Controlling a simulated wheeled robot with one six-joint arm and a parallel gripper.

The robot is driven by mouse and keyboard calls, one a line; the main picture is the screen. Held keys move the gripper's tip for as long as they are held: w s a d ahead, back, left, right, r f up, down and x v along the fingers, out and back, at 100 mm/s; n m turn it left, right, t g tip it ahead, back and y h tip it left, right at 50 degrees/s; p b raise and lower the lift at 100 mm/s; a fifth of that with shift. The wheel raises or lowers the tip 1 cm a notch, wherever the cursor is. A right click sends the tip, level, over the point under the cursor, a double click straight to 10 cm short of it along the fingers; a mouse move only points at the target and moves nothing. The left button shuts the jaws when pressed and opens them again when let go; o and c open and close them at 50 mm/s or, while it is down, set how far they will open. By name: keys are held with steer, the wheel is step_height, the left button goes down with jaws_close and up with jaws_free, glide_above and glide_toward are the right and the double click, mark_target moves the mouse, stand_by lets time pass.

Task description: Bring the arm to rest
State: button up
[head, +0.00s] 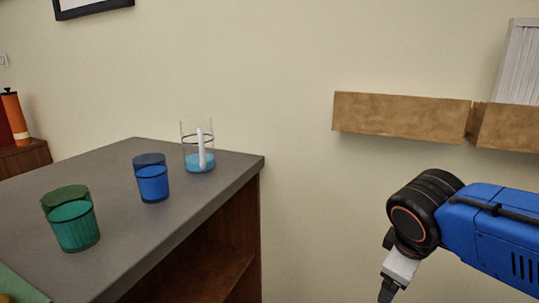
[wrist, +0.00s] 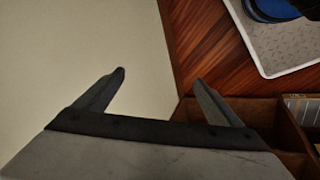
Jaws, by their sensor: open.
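My blue and black arm reaches in from the right edge of the head view. My gripper (head: 388,291) points down at the bottom of that view, in front of the bare wall and well right of the grey-topped cabinet. In the wrist view my gripper (wrist: 160,77) shows two dark fingers spread apart with nothing between them. The fingers touch nothing that I can see.
A grey-topped cabinet (head: 107,178) at left holds a green glass (head: 74,228), a blue glass (head: 152,184) and a clear glass (head: 187,146) with a white stick. Cardboard-coloured boxes (head: 400,116) are behind my arm. The wrist view shows a white tray (wrist: 262,55) on wood.

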steer(key=s+d+f+m+y, duration=0.1)
steer(key=s+f+m+y, duration=0.1)
steer(key=s+f+m, duration=0.2)
steer(key=shift+s+d+f+m, duration=0.3)
steer(key=shift+s+m, duration=0.75)
steer(key=shift+m, duration=1.35)
steer(key=shift+a, duration=0.1)
